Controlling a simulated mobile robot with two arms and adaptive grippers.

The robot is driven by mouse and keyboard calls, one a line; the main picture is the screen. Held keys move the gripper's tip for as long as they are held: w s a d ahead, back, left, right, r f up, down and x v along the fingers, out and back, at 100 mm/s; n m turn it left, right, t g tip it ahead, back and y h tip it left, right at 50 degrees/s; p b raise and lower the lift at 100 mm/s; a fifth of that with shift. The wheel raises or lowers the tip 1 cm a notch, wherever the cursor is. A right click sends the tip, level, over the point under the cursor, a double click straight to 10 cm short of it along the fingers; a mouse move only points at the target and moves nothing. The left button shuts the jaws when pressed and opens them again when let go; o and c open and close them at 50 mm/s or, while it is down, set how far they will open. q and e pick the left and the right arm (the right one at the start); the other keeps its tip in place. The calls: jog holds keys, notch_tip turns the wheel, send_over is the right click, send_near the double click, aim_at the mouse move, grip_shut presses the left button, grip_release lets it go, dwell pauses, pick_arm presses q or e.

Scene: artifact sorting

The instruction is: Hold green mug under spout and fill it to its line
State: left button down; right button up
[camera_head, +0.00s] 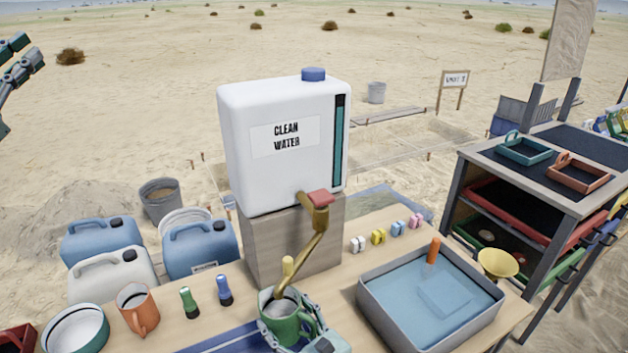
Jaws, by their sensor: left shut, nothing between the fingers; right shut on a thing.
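The green mug (284,326) is upright at the bottom middle, with its mouth under the lower end of the brass spout (308,247). The white clean water tank (275,165) stands on a wooden block (290,245), with a blue cap, a teal level strip and a red tap handle (320,198). My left gripper (20,65) is shut and empty at the upper left edge, far from the mug.
An orange mug (138,309), a round bowl (76,331) and green and blue small bottles (189,302) stand left of the mug. A grey water basin (374,304) is to the right. Jerrycans (99,240) stand behind at left. A tray rack (467,190) is at far right.

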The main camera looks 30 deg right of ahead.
pick_arm(q)
jog(key=s+d+f+m+g, duration=0.1)
jog(key=s+d+f+g, duration=0.15)
jog(key=d, duration=0.45)
jog(key=s+d+f+g, duration=0.1)
jog(key=d+f+g, duration=0.2)
jog(key=d, duration=0.4)
jog(key=s+d+f+m+g, duration=0.1)
jog(key=d+f+g, duration=0.2)
jog(key=d, duration=0.5)
jog(key=s+d+f+g+y, duration=0.2)
jog(key=s+d+f+g, duration=0.4)
jog(key=s+d+f, duration=0.3)
jog(key=d+f, duration=0.3)
jog(key=d, duration=0.1)
jog(key=shift+d+f+y, duration=0.35)
jog(key=shift+y, duration=0.05)
jog(key=shift+d, duration=0.1)
send_over(314, 199)
notch_tip(314, 199, down, 2)
jog(key=shift+d+f, duration=0.1)
jog(key=shift+f, duration=0.1)
notch_tip(314, 199, down, 3)
jog(key=shift+f, duration=0.5)
